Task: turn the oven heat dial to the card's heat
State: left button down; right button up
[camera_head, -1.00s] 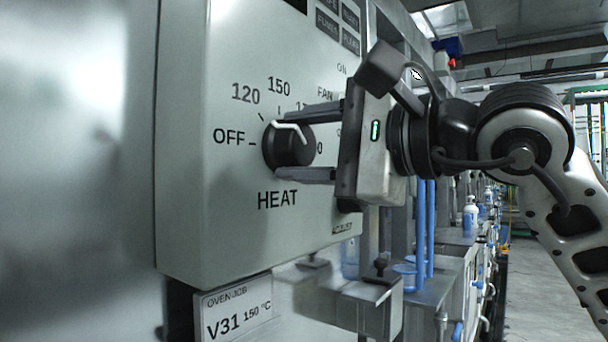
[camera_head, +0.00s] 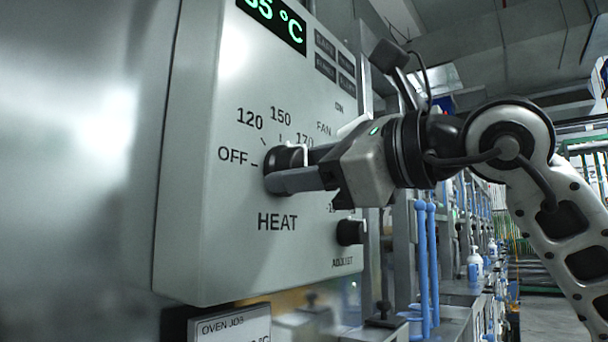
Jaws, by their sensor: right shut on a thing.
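The black HEAT dial (camera_head: 285,158) is on the grey oven panel (camera_head: 215,240), with OFF, 120, 150 and 170 marks around its left and top. My right gripper (camera_head: 285,172) is shut on the dial, its fingers pointing left and gripping it from the right. The fingers hide much of the dial. A white pointer line shows in part near its top right; its exact setting is hard to read. The OVEN JOB card (camera_head: 228,328) is below the panel, its lower part cut off, with only °C showing of its heat. My left gripper is not in view.
A green-lit display (camera_head: 272,20) ending in °C is cut off at the top. A black ADJUST knob (camera_head: 350,232) sits below my right gripper. Blue upright pipes (camera_head: 427,260) and a bench with bottles stand to the right.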

dwell(0.4)
jog(key=o, duration=1)
pick_arm(q)
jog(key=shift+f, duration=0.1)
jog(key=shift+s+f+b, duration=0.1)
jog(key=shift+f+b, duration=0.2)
jog(key=shift+b, duration=0.7)
pick_arm(e)
jog(key=v, duration=1.6)
